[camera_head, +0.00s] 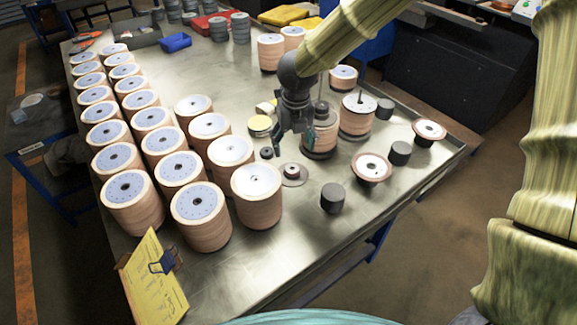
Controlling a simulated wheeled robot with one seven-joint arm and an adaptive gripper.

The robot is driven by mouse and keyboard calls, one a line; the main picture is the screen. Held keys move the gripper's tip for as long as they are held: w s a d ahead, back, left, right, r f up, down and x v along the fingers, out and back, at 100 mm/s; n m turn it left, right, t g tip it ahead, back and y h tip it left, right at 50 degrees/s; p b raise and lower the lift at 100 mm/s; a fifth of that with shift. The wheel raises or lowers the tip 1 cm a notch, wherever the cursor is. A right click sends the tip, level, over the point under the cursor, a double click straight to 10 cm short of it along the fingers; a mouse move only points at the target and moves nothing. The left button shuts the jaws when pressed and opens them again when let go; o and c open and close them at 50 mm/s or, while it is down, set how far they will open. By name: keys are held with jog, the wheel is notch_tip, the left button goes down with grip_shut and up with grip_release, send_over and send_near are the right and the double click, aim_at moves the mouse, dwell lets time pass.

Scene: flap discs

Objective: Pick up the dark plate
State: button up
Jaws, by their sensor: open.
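A dark grey round plate (293,180) with a raised hub lies flat on the metal table (300,245), near the middle. It looks like the dark plate. My gripper (291,146) points down above and behind it, with its fingers apart and nothing visible between them. The fingertips look clear of the plate, though the exact height is hard to tell. A smaller dark disc (266,153) lies just left of the fingers.
A disc stack with a central rod (319,138) stands close right of my gripper. A tall disc stack (257,195) stands left of the plate. Black cylinders (333,198) and a brown-rimmed disc (371,168) are to the right. Bare table lies in front.

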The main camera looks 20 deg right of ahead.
send_over(292, 166)
jog(key=s, duration=0.1)
notch_tip(292, 166, down, 5)
jog(key=shift+s+r, duration=0.1)
jog(key=shift+s, duration=0.05)
jog(key=shift+s+f+p, duration=0.1)
jog(key=shift+f+p, duration=0.25)
jog(key=shift+f, duration=0.05)
jog(key=shift+w+f+p, duration=0.2)
jog(key=shift+f+p, duration=0.2)
jog(key=shift+f, duration=1.85)
jog(key=shift+a, duration=0.1)
jog(key=shift+c, duration=0.3)
jog(key=c, duration=1.4)
